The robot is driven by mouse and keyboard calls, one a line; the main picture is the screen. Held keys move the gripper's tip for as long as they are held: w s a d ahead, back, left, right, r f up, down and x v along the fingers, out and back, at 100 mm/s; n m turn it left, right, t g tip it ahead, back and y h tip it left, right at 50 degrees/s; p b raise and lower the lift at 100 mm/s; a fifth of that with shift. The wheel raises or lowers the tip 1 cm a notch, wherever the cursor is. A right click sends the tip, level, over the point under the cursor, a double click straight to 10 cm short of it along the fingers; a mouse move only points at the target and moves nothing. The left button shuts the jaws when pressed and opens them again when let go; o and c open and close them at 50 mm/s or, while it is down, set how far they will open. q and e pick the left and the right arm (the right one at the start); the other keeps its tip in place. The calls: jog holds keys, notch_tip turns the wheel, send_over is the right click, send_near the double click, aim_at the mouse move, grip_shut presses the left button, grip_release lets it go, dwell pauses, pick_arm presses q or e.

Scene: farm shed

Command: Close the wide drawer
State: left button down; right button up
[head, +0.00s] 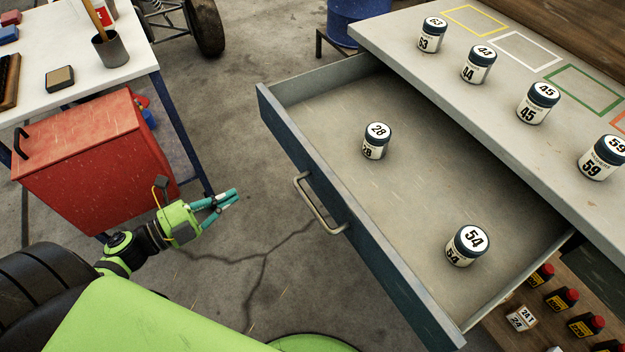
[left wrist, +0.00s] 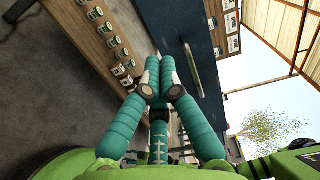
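The wide drawer (head: 345,215) is pulled far out from under the grey worktop in the head view. Its blue front has a metal bar handle (head: 318,205). Inside stand a jar marked 28 (head: 376,141) and a jar marked 54 (head: 466,246). My left gripper (head: 236,195) is left of the handle, apart from it, with its teal fingers pointing towards the drawer front. The fingers are together and empty. In the left wrist view the handle (left wrist: 191,66) shows just right of the fingertips (left wrist: 159,62). My right gripper is not in view.
Several numbered jars stand on the worktop (head: 420,55), by coloured outlines. Small bottles stand on a shelf (head: 545,262) below. A red cabinet (head: 85,150) and a white table (head: 75,75) are left of my gripper. Bare floor (head: 235,120) lies between them and the drawer.

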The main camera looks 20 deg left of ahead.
pick_arm(q)
jog(key=d+m+h, duration=0.1)
jog(key=m, duration=0.1)
jog(key=p, duration=0.2)
send_near(302, 164)
jog(key=shift+g, duration=0.3)
jog(key=x, duration=0.5)
jog(key=shift+w+d+r, duration=0.1)
jog(key=shift+w+r, duration=0.15)
jog(key=shift+w, duration=0.15)
jog(key=shift+w+d, duration=0.45)
jog(key=shift+w, duration=0.1)
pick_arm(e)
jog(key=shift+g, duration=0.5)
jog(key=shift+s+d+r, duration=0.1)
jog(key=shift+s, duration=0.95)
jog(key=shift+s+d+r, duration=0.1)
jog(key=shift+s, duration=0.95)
pick_arm(q)
jog(key=shift+w+d, duration=0.1)
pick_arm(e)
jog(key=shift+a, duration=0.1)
